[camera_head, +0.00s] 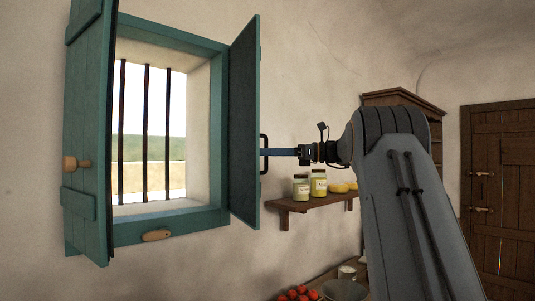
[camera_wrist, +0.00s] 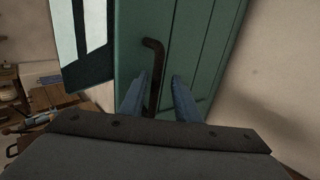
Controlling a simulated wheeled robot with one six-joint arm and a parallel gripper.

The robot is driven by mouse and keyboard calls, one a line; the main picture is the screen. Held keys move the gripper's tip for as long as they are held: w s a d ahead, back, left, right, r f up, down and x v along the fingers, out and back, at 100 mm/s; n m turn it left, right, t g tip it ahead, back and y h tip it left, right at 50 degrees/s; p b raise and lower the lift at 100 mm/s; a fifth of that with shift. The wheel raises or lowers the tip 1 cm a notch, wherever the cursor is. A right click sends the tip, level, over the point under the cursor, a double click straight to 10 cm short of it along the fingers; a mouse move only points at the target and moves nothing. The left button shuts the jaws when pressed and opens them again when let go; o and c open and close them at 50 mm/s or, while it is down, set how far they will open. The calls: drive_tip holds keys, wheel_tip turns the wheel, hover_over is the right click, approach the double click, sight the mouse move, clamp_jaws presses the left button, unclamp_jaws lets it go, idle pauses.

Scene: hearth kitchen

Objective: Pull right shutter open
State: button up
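The right shutter (camera_head: 243,125) is a teal wooden panel. It stands swung out from the window frame, with the window opening uncovered. Its dark bar handle (camera_head: 264,141) is on the side facing my arm. My gripper (camera_head: 268,152) reaches the handle from the right with blue fingers. In the wrist view, the shutter (camera_wrist: 205,45) fills the middle, and the handle (camera_wrist: 153,62) runs down between the two fingers of my gripper (camera_wrist: 159,77). The fingers are apart, with gaps visible beside the handle. The handle's lower end is hidden behind my gripper.
The left shutter (camera_head: 90,130) also stands open, with a wooden knob (camera_head: 76,163). Dark bars (camera_head: 147,135) cross the window. A wall shelf (camera_head: 300,206) with jars (camera_head: 318,184) and yellow fruit lies below my arm. Red produce (camera_head: 293,294) and a bowl (camera_head: 345,290) stand lower.

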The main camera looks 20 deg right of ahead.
drive_tip(key=b+v, duration=0.3)
drive_tip(key=v, duration=0.4)
drive_tip(key=shift+s+d, duration=0.2)
drive_tip(key=shift+d, duration=0.15)
idle(0.4)
